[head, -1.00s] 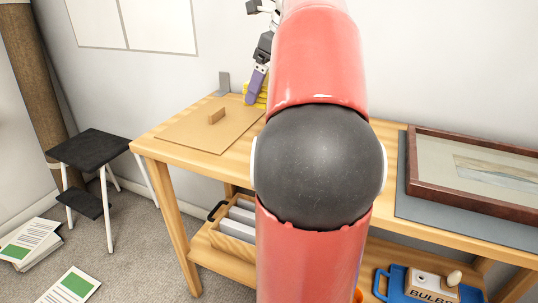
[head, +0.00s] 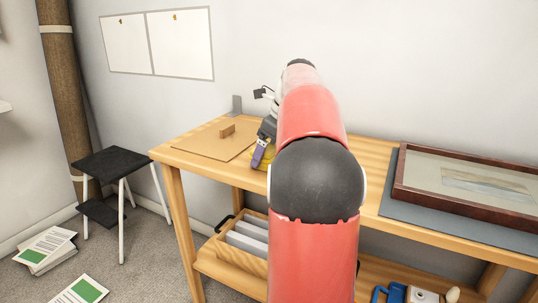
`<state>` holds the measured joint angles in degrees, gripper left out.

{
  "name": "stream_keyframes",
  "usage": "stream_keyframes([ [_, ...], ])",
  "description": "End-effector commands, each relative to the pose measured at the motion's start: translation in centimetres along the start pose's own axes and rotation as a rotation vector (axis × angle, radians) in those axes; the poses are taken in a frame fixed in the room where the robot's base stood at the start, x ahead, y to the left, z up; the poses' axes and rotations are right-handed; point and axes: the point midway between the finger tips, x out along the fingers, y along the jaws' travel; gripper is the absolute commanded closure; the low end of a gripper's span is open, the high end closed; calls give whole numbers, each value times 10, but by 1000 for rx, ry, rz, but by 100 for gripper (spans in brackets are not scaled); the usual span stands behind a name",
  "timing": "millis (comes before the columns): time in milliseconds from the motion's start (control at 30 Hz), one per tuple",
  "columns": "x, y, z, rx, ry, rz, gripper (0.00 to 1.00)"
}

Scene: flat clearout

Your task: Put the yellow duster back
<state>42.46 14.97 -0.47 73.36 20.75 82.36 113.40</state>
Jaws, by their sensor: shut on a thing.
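The yellow duster (head: 268,163) shows as a small yellow patch at the wooden bench (head: 370,157), just right of the brown board. My gripper (head: 260,154) is over it, with a purple-grey finger pointing down, and is shut on the duster. My own red and black arm hides most of the duster and the far side of the gripper. I cannot tell whether the duster touches the bench top.
The brown board (head: 205,143) with a small wooden block (head: 227,130) lies on the bench's left end. A framed picture (head: 470,187) lies on a grey mat (head: 394,203) at the right. A black stool (head: 106,163) stands left. A wooden crate (head: 240,262) is on the lower shelf.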

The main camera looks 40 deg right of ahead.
Motion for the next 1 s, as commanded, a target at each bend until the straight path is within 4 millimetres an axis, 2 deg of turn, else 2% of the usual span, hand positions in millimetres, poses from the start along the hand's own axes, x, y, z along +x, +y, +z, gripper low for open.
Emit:
stream_keyframes([
  [233, 2, 0, -1, 0, 1, 1, 35],
  [267, 2, 0, -1, 0, 1, 0, 10],
  [333, 2, 0, -1, 0, 1, 0, 1],
  [667, -5, 0, 1, 0, 0, -1, 0],
  [767, -19, -1, 1, 0, 0, -3, 0],
  [1000, -73, -1, 2, 0, 0, -2, 0],
])
